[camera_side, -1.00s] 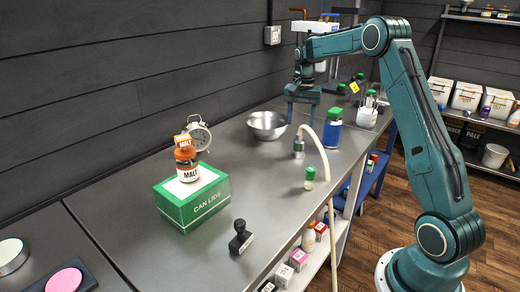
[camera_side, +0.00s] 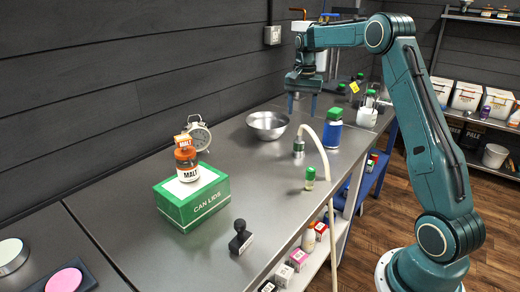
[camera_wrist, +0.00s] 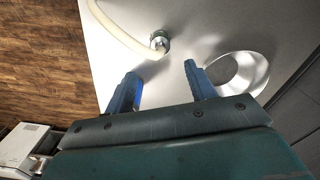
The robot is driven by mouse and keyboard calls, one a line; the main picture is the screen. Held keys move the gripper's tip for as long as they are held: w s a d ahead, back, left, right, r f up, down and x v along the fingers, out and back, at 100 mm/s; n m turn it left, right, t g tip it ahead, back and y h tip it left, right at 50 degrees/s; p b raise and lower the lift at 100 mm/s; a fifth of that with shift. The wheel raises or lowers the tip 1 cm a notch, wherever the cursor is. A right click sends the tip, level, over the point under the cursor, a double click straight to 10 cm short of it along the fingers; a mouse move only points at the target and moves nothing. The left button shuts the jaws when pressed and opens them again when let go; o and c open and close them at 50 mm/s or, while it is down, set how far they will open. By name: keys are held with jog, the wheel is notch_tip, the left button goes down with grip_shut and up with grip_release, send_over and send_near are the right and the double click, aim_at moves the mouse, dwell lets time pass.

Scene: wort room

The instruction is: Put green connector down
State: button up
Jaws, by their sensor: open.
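A small green connector (camera_side: 310,178) stands on the steel bench near its front edge, right of the hose's bench end. My gripper (camera_side: 302,108) is open and empty, raised above the far part of the bench, well apart from the connector. The wrist view shows its two blue fingers (camera_wrist: 160,72) spread with nothing between them. The hose's metal end fitting (camera_wrist: 159,42) lies beyond the fingers there. I cannot make out the small green connector in the wrist view.
A steel bowl (camera_side: 268,125) and a blue jar with green lid (camera_side: 332,130) stand near the gripper. A pale hose (camera_side: 322,160) arches over the bench edge. A green box (camera_side: 190,203) carries a malt jar (camera_side: 186,165). A black stamp (camera_side: 240,238) stands in front.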

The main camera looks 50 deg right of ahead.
jog(key=s+a+r+n+t, duration=0.1)
jog(key=s+a+r+n, duration=0.2)
jog(key=s+a+r, duration=0.5)
jog(key=s+a+r+n+t, duration=0.2)
jog(key=s+a+r+n, duration=0.15)
jog(key=a, duration=0.75)
jog(key=s+a+f+n+t, duration=0.1)
jog(key=s+a+f+n, duration=0.1)
jog(key=s+a, duration=0.3)
jog(key=s+a+f+n+t, duration=0.1)
jog(key=s+a+f+n, duration=0.2)
jog(key=s, duration=0.8)
jog(key=shift+s+a+f+n+t, duration=0.3)
jog(key=shift+s+a+n, duration=0.05)
jog(key=shift+a+n, duration=0.65)
